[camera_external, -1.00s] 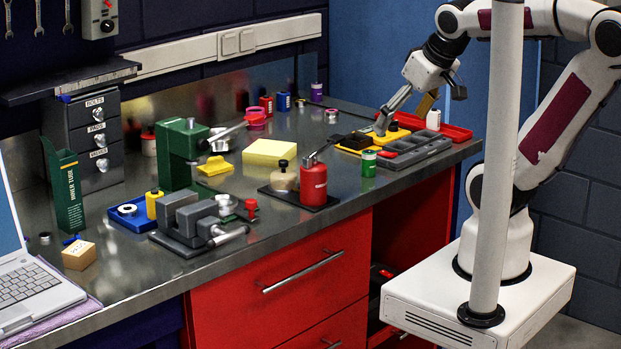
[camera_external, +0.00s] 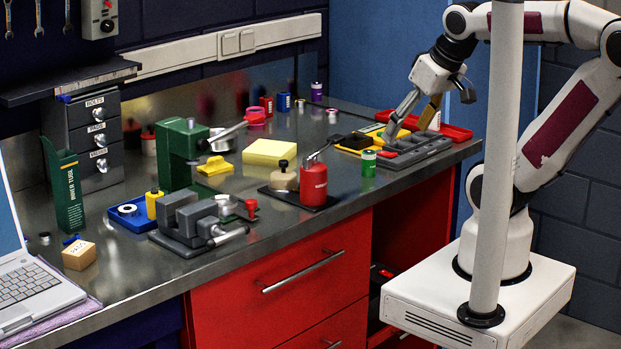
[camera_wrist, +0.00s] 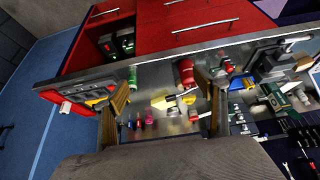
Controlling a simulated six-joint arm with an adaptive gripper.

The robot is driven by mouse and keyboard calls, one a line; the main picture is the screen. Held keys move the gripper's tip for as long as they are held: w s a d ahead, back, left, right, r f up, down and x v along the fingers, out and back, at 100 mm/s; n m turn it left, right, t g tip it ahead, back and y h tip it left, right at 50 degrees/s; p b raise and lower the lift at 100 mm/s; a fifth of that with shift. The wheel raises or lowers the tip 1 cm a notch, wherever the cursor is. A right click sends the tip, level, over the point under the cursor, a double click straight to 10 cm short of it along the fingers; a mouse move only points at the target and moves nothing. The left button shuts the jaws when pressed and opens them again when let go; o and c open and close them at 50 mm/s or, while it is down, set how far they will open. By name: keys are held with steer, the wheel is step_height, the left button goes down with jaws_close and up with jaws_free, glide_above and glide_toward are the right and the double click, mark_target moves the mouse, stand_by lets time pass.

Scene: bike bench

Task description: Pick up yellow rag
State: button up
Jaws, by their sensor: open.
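A pale yellow folded block, which looks like the yellow rag (camera_external: 270,152), lies flat on the metal bench, right of the green press. In the wrist view, the pale yellow patch (camera_wrist: 161,103) between my fingers appears to be the same thing. My gripper (camera_external: 407,131) is open and empty. It is over the tool trays at the right end of the bench, well to the right of the rag and apart from it. In the wrist view my gripper's two fingers (camera_wrist: 161,76) stand wide apart.
The grey tray (camera_external: 415,150) and red tray (camera_external: 452,131) lie under or beside my gripper. The green press (camera_external: 180,150) stands left of the rag. A smaller yellow item (camera_external: 215,167) lies near it.

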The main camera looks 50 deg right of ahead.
steer(key=w+r+m+t, duration=0.2)
steer(key=w+r, duration=0.8)
steer(key=w, duration=0.3)
steer(key=g, duration=0.3)
glide_above(215, 164)
steer(key=s, duration=0.4)
step_height(215, 164, down, 18)
steer(key=shift+w+d+f+n+h, duration=0.1)
steer(key=shift+d+f+n+h, duration=0.15)
steer(key=shift+f, duration=0.25)
steer(key=shift+f, duration=0.1)
steer(key=shift+x, duration=1.1)
steer(key=shift+w+f, duration=0.1)
